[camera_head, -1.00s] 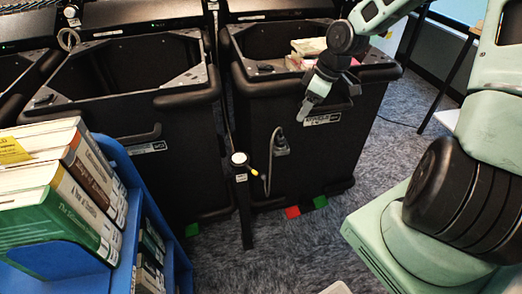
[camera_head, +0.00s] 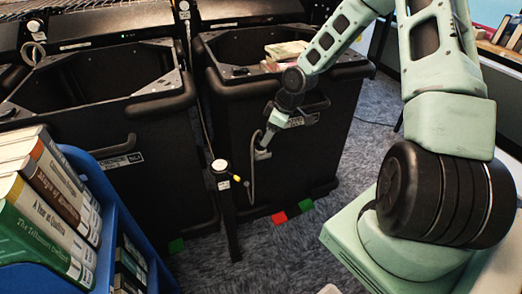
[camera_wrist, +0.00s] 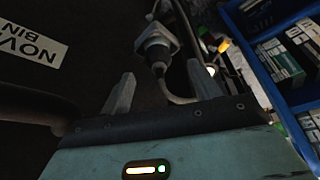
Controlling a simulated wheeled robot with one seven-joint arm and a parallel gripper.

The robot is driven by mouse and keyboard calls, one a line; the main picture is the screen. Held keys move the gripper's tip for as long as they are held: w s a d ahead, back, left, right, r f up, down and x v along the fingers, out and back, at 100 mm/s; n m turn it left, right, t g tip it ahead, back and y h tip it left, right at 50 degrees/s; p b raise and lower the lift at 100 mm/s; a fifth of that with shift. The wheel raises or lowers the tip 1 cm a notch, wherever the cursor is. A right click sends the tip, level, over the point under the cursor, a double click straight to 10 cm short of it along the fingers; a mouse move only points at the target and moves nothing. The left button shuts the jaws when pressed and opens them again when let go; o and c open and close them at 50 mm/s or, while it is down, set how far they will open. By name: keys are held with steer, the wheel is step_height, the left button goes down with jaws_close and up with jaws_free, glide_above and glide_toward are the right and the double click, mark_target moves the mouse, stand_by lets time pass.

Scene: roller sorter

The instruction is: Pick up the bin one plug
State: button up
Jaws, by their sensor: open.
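The plug (camera_wrist: 157,48) is a grey block with a dark collar, seated against the front of a black bin (camera_head: 232,130); a cable (camera_wrist: 182,98) curves from it. In the wrist view it sits just beyond and between the two grey fingertips of my gripper (camera_wrist: 162,84). The fingers are spread and empty, and I see no contact with the plug. In the head view my gripper (camera_head: 265,146) points down at the bin front and mostly covers the plug; the cable (camera_head: 252,180) hangs below.
A second black bin (camera_head: 150,190) stands to the left. A thin black post (camera_head: 226,215) with a yellow-tipped part stands between the bins. A blue book cart (camera_head: 112,215) is at the lower left. Carpet (camera_head: 300,250) is clear in front, with red and green floor markers (camera_head: 279,218).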

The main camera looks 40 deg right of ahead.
mark_target(261, 147)
steer(key=b+x, duration=0.1)
steer(key=x, duration=0.4)
steer(key=shift+w+f, duration=0.1)
steer(key=shift+w, duration=0.15)
steer(key=c, duration=1.2)
